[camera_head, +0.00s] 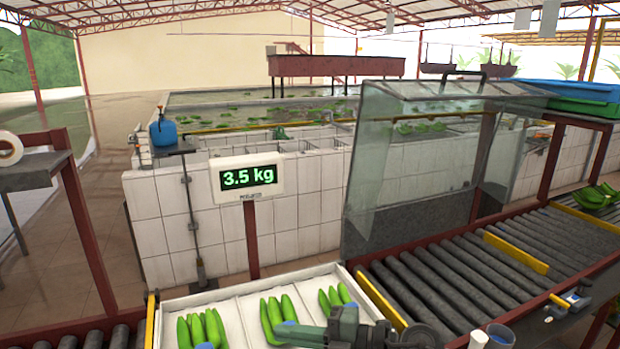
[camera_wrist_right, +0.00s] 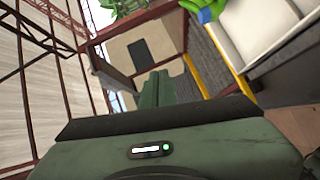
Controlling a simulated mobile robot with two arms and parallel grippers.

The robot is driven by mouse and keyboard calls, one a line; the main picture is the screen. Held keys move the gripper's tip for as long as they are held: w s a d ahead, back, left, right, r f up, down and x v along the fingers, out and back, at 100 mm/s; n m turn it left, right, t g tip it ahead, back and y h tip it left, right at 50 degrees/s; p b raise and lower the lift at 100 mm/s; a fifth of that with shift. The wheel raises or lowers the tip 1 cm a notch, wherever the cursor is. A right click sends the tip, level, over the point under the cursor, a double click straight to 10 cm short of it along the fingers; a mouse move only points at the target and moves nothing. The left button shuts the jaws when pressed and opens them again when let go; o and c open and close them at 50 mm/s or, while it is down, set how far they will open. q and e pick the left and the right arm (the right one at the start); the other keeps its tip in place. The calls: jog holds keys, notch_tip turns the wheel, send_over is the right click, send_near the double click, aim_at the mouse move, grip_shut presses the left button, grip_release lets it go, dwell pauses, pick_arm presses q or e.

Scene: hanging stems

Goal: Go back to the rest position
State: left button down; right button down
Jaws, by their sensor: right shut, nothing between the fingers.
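My right gripper (camera_head: 343,326) shows at the bottom centre of the head view, its arm coming in from the right. It is over the front right part of a white tray (camera_head: 240,308). In the right wrist view its two dark green fingers (camera_wrist_right: 156,88) lie together with nothing between them. The tray holds green banana clusters in its sections: one at left (camera_head: 203,330), one in the middle (camera_head: 272,316) and one at right (camera_head: 333,299). A banana cluster (camera_wrist_right: 204,10) also shows at the top of the wrist view. My left gripper is out of view.
A scale display (camera_head: 247,177) reading 3.5 kg stands behind the tray. A roller conveyor (camera_head: 455,275) with a glass hood (camera_head: 415,150) runs at right, with bananas (camera_head: 596,197) at its far end. A tiled basin (camera_head: 160,220) lies behind. A dark shelf (camera_head: 35,168) stands at left.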

jog(key=w+d+r+m+t+h, duration=0.1)
jog(key=d+r+m+t+h, duration=0.1)
jog(key=d+m+t+h, duration=0.45)
jog(key=w+d+r+m+t+h, duration=0.1)
jog(key=d+r+m+t, duration=0.25)
jog(key=m+t, duration=0.6)
jog(key=s+d+f+m+g+h, duration=0.3)
jog(key=d+f+m+h, duration=0.15)
jog(key=d+f, duration=0.2)
jog(key=s+d+f+m+g+h, duration=0.3)
jog(key=d+f+m+h, duration=0.15)
jog(key=f+m, duration=0.2)
jog(key=s+d+f+g, duration=0.1)
jog(key=s+f+g, duration=0.35)
jog(key=s, duration=0.35)
jog(key=s+d+f+m+g, duration=0.1)
jog(key=s+f+g, duration=0.2)
jog(key=s+f, duration=0.35)
jog(key=s+d+f+g, duration=0.1)
jog(key=s+f+g, duration=0.25)
jog(key=s, duration=0.65)
notch_tip(320, 180, down, 25)
jog(key=g+b, duration=0.1)
jog(key=b, duration=0.1)
jog(key=s+d+f+g, duration=0.1)
jog(key=s+d+f, duration=0.2)
jog(key=s+f, duration=1.5)
jog(key=shift+f+g+b, duration=0.3)
jog(key=shift+f+b, duration=0.1)
jog(key=shift+f, duration=0.5)
